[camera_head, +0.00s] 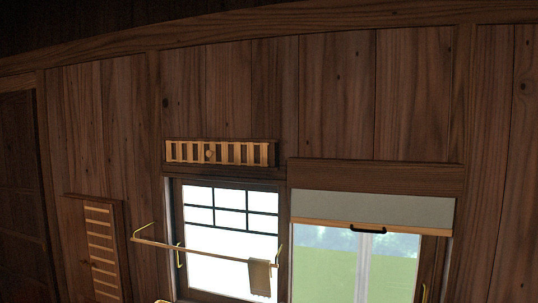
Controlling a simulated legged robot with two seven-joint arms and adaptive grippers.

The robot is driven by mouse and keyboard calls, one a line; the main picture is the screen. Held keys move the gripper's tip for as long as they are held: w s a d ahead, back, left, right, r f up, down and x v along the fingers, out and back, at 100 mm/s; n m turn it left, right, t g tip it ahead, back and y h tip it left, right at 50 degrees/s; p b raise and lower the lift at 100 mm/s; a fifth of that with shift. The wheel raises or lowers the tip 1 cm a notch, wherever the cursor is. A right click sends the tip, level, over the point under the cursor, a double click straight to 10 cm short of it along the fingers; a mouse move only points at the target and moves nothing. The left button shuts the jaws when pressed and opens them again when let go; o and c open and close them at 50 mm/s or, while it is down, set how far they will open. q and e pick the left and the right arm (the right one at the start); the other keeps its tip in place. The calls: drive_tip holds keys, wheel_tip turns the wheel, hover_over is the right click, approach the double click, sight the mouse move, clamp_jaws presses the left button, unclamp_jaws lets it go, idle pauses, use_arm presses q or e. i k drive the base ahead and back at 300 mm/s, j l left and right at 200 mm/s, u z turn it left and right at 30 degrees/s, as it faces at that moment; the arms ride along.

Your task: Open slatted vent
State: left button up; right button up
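A slatted vent (220,152) is set in the wooden wall above the left window. It is a long, low, dark frame with upright light-wood slats and dark gaps between them. A small round light knob (210,154) sits on it left of the middle. A second slatted panel (100,250) with level light slats and a dark wood frame is on the wall at the lower left. Its lower end is cut off by the picture edge. Neither of my grippers is in view.
Below the vent is a bright paned window (230,219). A rail (190,249) on brass brackets crosses in front, with a grey-brown cloth (260,277) hanging from it. At right, a grey blind (370,207) with a dark handle (367,231) covers the upper part of another window.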

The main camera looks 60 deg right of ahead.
sight(212, 153)
drive_tip(key=z, duration=1.55)
